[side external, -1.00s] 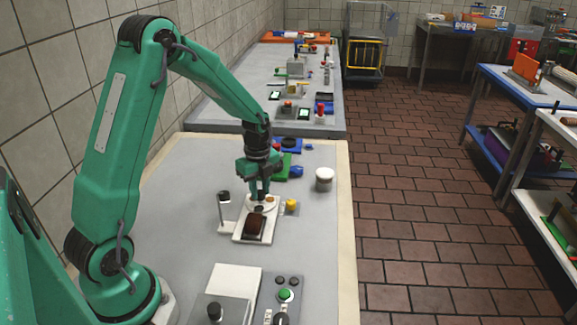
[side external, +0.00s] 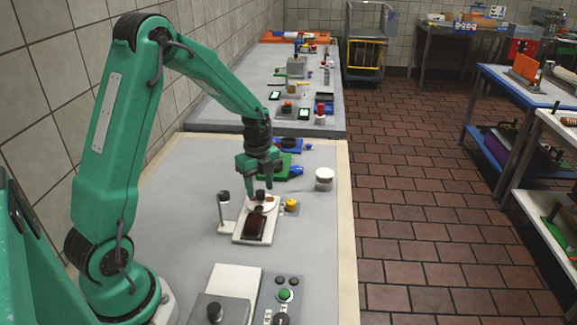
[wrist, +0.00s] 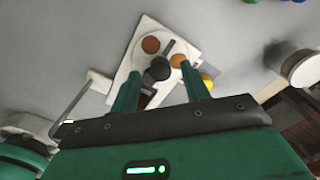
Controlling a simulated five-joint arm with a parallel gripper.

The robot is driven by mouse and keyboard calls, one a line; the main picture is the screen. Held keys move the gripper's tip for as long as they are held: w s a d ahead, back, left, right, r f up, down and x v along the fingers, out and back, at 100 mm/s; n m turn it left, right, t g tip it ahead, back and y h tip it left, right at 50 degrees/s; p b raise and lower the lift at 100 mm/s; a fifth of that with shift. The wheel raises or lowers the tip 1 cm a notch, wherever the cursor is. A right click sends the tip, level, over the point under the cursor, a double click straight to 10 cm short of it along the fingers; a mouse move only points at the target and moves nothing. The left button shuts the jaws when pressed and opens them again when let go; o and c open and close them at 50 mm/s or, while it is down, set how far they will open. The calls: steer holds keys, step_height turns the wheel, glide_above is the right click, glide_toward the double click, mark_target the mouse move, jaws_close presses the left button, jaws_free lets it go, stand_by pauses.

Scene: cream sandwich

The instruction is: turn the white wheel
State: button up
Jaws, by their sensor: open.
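The white wheel (side external: 268,208) lies flat at the far end of a white base (side external: 240,237) on the grey table. In the wrist view the wheel (wrist: 163,32) carries brown discs, a grey bar and a dark round knob (wrist: 160,69). My gripper (side external: 263,190) is over the wheel, pointing down. In the wrist view my gripper (wrist: 160,68) is open, with one finger either side of the knob and gaps between. A dark brown block (side external: 256,227) sits on the near part of the base. My gripper's body hides part of the base in the wrist view.
A yellow knob (side external: 292,205) is just right of the base, and a white post with a dark top (side external: 224,205) is left. A white-lidded jar (side external: 324,179) stands further right. A control box with a green button (side external: 285,295) is nearer. Green and blue items lie behind.

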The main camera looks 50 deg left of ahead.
mark_target(260, 193)
steer(key=shift+r, duration=3.4)
steer(key=shift+s+d+r, duration=0.15)
steer(key=shift+d+r, duration=0.1)
steer(key=shift+r, duration=0.1)
steer(key=s+d+r+n+t, duration=0.2)
steer(key=s+d+r+n, duration=0.4)
steer(key=s+n, duration=0.3)
steer(key=s+d+r+n+t, duration=0.3)
steer(key=s+d+r+n, duration=0.3)
steer(key=s+d+n, duration=0.1)
steer(key=shift+s+d+r+n+t, duration=0.15)
steer(key=shift+s+n+t, duration=0.15)
steer(key=shift+s+n, duration=0.7)
steer(key=shift+w, duration=0.25)
